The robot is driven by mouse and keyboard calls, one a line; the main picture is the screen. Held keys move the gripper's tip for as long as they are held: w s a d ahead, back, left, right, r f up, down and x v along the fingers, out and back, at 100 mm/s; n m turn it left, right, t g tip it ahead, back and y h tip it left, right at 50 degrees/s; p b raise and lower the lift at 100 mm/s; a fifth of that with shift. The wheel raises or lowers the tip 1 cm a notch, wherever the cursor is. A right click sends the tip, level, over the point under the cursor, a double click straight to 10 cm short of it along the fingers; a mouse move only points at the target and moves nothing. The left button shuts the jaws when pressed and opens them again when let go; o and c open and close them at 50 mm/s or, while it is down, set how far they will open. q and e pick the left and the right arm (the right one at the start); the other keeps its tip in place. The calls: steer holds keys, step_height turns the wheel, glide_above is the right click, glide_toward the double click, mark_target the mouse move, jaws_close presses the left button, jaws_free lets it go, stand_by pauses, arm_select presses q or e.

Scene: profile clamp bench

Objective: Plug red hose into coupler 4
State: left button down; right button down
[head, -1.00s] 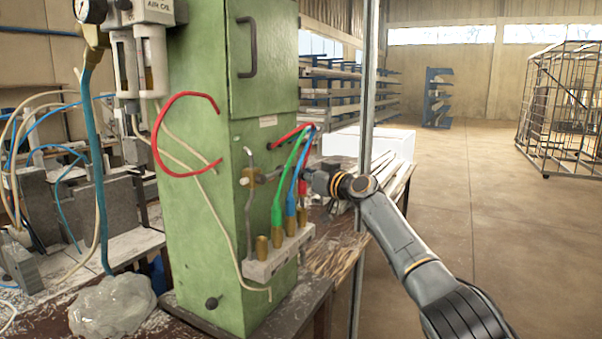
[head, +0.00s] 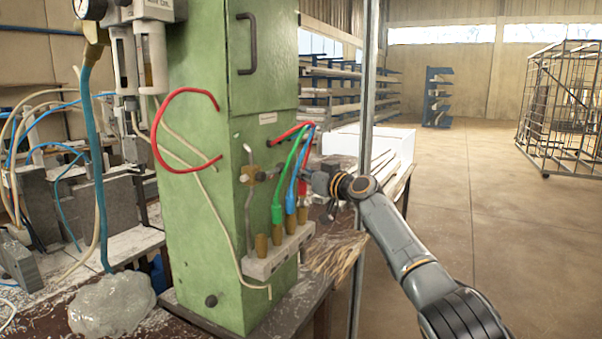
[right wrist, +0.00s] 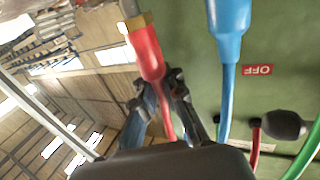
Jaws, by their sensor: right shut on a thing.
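The red hose ends in a red plug (right wrist: 148,58), which my right gripper (right wrist: 162,95) grips from below in the wrist view. In the head view my right gripper (head: 314,184) is at the right of the green cabinet. The red plug (head: 302,188) is above the rightmost brass coupler (head: 303,214), in line with it. In the wrist view a brass hex part (right wrist: 137,22) meets the plug's end; I cannot tell whether it is fully seated. The coupler block (head: 262,268) is pale, with a bare coupler (head: 261,245) at its left. My left gripper is out of view.
The green hose plug (head: 277,212) and blue hose plug (head: 291,205) stand in the middle couplers, close beside the red one. The green cabinet (head: 205,240) is just behind. A red hose loop (head: 157,140) lies against it. Bristles (head: 338,255) are below my arm.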

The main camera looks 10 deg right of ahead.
mark_target(305, 185)
steer(key=shift+s+f+b, duration=0.1)
steer(key=shift+f+b, duration=1.2)
steer(key=shift+f, duration=0.45)
stand_by(1.7)
steer(key=c, duration=1.3)
jaws_free()
steer(key=shift+c, duration=0.2)
steer(key=shift+r, duration=0.1)
steer(key=shift+s+d+r, duration=0.1)
steer(key=shift+s+d, duration=0.35)
steer(key=shift+v, duration=0.85)
steer(key=shift+p+v, duration=0.8)
steer(key=shift+v, duration=2.15)
steer(key=shift+a, duration=0.1)
